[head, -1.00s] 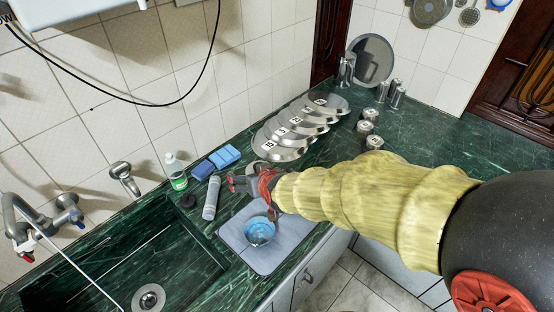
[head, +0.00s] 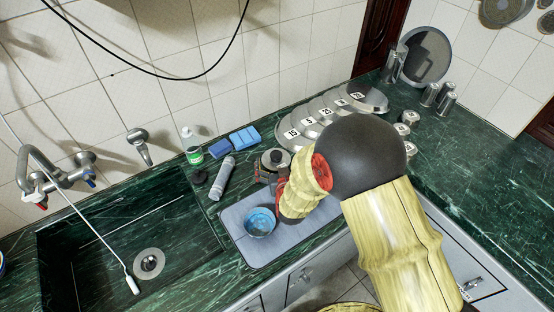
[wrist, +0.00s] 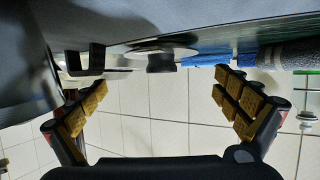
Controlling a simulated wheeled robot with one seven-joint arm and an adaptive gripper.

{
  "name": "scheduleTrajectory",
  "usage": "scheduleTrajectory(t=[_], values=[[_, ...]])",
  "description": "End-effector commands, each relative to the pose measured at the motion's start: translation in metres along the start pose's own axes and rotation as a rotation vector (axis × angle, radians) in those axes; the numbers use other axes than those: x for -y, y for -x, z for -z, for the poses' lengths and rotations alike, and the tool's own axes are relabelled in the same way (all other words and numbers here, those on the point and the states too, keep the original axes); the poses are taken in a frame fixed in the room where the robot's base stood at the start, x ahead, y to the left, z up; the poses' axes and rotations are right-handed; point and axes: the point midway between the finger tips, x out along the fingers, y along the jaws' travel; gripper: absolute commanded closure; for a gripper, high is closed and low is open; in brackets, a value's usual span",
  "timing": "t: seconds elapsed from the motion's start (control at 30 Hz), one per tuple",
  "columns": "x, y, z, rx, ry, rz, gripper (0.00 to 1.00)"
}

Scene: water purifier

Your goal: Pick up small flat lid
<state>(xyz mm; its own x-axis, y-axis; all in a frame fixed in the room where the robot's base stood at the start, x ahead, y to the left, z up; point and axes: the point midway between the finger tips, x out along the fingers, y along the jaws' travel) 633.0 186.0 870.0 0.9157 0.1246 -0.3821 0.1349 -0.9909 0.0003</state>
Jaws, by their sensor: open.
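A small silver disc with a dark knob (head: 275,158), seemingly the small flat lid, shows just beyond my gripper (head: 266,178) in the head view. In the wrist view, which looks upside down, a flat lid with a black knob (wrist: 160,62) appears between and beyond my two fingers. My gripper (wrist: 163,103) is open and the gap between its fingers is empty. The lid's lower side and contact with the counter are hidden. My arm covers part of the area to the right in the head view.
A blue bowl (head: 260,222) sits on a grey mat (head: 245,253). The sink (head: 110,240) is further left.

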Motion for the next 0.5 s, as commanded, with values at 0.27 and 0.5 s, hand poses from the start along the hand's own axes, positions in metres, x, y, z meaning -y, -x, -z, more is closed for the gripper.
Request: scheduleTrajectory(t=[0.27, 0.5], values=[[0.002, -0.038, -0.001, 0.001, 0.000, 0.000, 0.00], [0.002, -0.040, 0.001, 0.000, 0.000, 0.000, 0.00]])
